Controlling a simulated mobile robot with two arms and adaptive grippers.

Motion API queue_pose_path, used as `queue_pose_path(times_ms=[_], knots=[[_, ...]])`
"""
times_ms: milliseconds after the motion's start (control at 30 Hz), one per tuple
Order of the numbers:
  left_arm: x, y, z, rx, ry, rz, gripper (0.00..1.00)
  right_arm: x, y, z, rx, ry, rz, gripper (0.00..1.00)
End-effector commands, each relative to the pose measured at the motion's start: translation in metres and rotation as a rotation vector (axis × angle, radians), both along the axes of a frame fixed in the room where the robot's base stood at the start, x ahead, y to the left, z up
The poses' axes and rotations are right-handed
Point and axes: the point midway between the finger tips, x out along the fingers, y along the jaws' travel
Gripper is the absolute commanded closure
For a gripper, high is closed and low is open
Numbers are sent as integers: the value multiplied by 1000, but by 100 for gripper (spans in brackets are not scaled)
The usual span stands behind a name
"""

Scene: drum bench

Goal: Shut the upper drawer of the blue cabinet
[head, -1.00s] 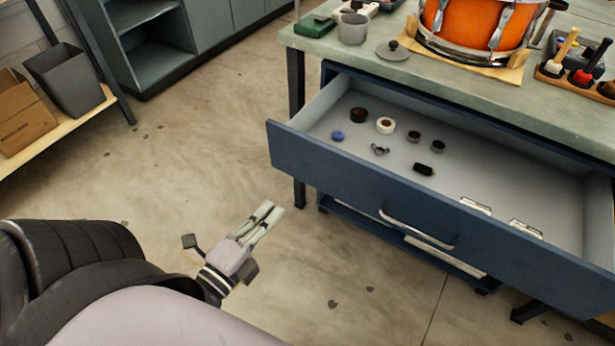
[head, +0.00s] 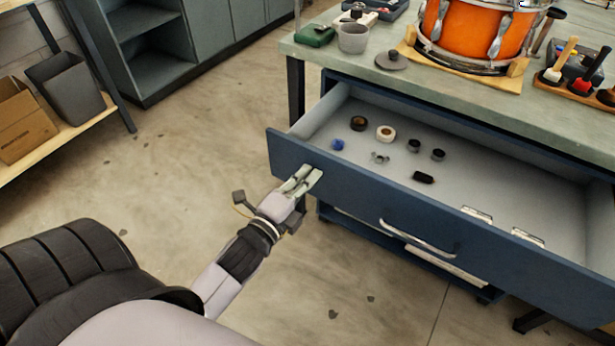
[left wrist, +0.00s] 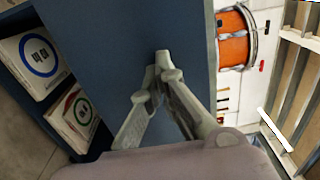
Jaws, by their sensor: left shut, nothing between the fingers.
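The upper drawer (head: 345,189) of the blue cabinet (head: 330,213) is pulled far out below the bench top. Its front has a silver bar handle (head: 417,240). Inside lie tape rolls, dark knobs and other small parts. My left gripper (head: 302,178) is shut and empty, with its fingertips at the left part of the drawer front, left of the handle. In the left wrist view the shut fingertips (left wrist: 163,62) lie over the blue front (left wrist: 115,40); I cannot tell whether they touch it. My right gripper is not in view.
The bench top (head: 350,63) bears an orange drum (head: 470,30), a grey cup (head: 353,38) and a tool rack. A lower compartment with boxes (left wrist: 75,115) shows in the left wrist view. The floor (head: 160,170) left of the cabinet is clear.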

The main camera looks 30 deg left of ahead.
Motion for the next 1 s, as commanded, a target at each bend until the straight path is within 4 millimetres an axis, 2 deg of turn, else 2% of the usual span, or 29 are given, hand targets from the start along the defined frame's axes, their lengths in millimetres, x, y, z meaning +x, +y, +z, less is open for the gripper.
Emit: queue_pose_path(times_ms=[400,567,767,1000], knots=[[2,0,0,0,1,0,100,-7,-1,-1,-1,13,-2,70],[12,0,1,0,0,0,100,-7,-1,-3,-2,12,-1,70],[46,0,3,1,-3,0,100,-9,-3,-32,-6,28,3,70],[109,1,3,3,-3,1,100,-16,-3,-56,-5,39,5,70]])
